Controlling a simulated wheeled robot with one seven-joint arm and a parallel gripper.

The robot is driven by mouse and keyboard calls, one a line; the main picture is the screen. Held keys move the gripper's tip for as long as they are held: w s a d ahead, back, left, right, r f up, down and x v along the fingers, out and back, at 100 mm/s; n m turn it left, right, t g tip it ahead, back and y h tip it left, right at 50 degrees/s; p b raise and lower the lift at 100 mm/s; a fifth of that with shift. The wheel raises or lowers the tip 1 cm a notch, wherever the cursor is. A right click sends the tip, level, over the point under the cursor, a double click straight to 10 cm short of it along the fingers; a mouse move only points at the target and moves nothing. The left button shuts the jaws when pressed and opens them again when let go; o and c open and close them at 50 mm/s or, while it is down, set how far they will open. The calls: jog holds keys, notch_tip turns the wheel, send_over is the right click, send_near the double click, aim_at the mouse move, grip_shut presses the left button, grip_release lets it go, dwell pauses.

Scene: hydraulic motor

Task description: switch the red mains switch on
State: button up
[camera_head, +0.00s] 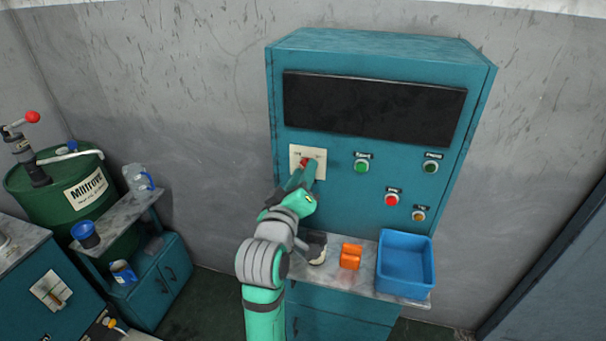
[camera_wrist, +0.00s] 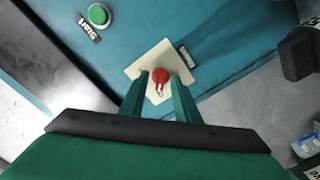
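The red mains switch (camera_head: 304,162) sits on a cream plate (camera_head: 321,155) at the left of the teal control cabinet. In the wrist view the red knob (camera_wrist: 159,76) shows between the tips of my gripper's two fingers, on the same cream plate (camera_wrist: 146,62). My gripper (camera_head: 301,176) reaches up to the plate from below. In the wrist view my gripper (camera_wrist: 158,92) has its fingers apart, one on each side of the knob. A gap seems to show beside the knob, though I cannot tell whether either finger touches it.
The cabinet also carries a dark screen (camera_head: 373,106), green buttons (camera_head: 362,166), a red button (camera_head: 392,199) and an orange one (camera_head: 418,216). Below, a shelf holds an orange object (camera_head: 350,257) and a blue bin (camera_head: 405,290). A green drum (camera_head: 62,190) stands at left.

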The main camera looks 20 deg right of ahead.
grip_shut()
jog(key=shift+w+m, duration=0.1)
jog(key=shift+m, duration=0.3)
jog(key=m, duration=1.7)
jog(key=shift+r, duration=0.15)
dwell(0.4)
